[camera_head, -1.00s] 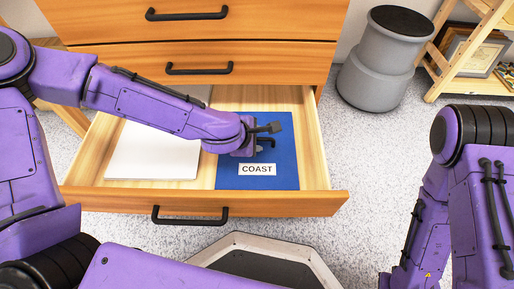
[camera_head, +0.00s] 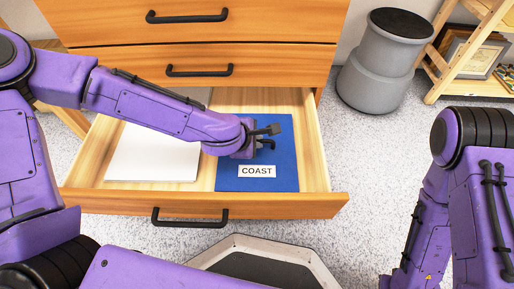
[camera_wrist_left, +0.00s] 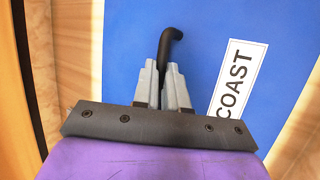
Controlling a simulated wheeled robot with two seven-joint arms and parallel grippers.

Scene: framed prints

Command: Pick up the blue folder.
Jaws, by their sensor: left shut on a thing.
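The blue folder (camera_head: 230,178) lies flat in the right part of the open drawer, its label reading COAST. It also fills much of the left wrist view (camera_wrist_left: 200,35). A black bent handle (camera_wrist_left: 165,50) stands up from its face. My left gripper (camera_head: 262,142) is over the folder's middle. In the left wrist view its two grey fingers (camera_wrist_left: 162,88) are shut on the handle, one on each side. The gripper hides part of the folder in the head view. My right arm shows at the right, but its gripper is out of view.
A white flat item (camera_head: 150,155) lies left of the folder in the drawer (camera_head: 120,200). The drawer's right wall (camera_head: 316,150) is close beside the folder. A grey stool (camera_head: 375,70) and a wooden shelf (camera_head: 450,65) stand at the right.

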